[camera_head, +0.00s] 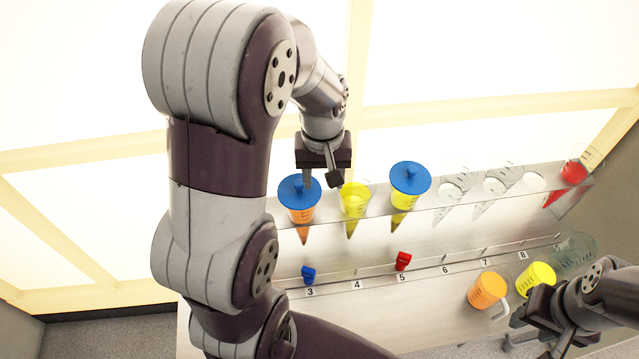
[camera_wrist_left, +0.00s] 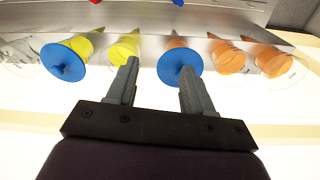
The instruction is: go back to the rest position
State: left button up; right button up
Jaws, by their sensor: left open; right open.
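My left gripper (camera_head: 322,182) is open and empty, above the shelf's back edge by positions 3 and 4. A blue-lidded orange cone (camera_head: 298,221) and an open yellow cone (camera_head: 354,203) are near its fingertips. In the left wrist view, one finger of the gripper (camera_wrist_left: 158,75) overlaps the edge of the blue lid (camera_wrist_left: 178,62); I cannot tell if they touch. My right gripper (camera_head: 532,325) is open at the lower right, close to the yellow beaker (camera_head: 536,275). Its fingers are partly hidden.
The metal shelf (camera_head: 420,285) also holds a blue-lidded yellow cone (camera_head: 408,188), clear cones (camera_head: 497,187) and a red cone (camera_head: 567,180). An orange beaker (camera_head: 487,290) stands in front. Blue (camera_head: 308,275) and red (camera_head: 402,261) clips sit on the rail. Orange cones (camera_wrist_left: 228,56) show in the left wrist view.

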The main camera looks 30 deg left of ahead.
pick_arm(q)
jog(key=s+d+f+m+b, duration=0.3)
jog(key=s+d+f+m, duration=0.2)
jog(key=s+d+m, duration=0.1)
jog(key=shift+s+d+f+m+t+b, duration=0.3)
jog(key=shift+s+d+t, duration=0.1)
jog(key=shift+s+d, duration=0.2)
pick_arm(e)
jog(key=f, duration=0.3)
jog(key=shift+s+d+f, duration=0.2)
jog(key=shift+d+f, duration=0.05)
jog(key=shift+f, duration=0.05)
pick_arm(q)
jog(key=shift+a, duration=0.1)
pick_arm(e)
jog(key=shift+a, duration=0.1)
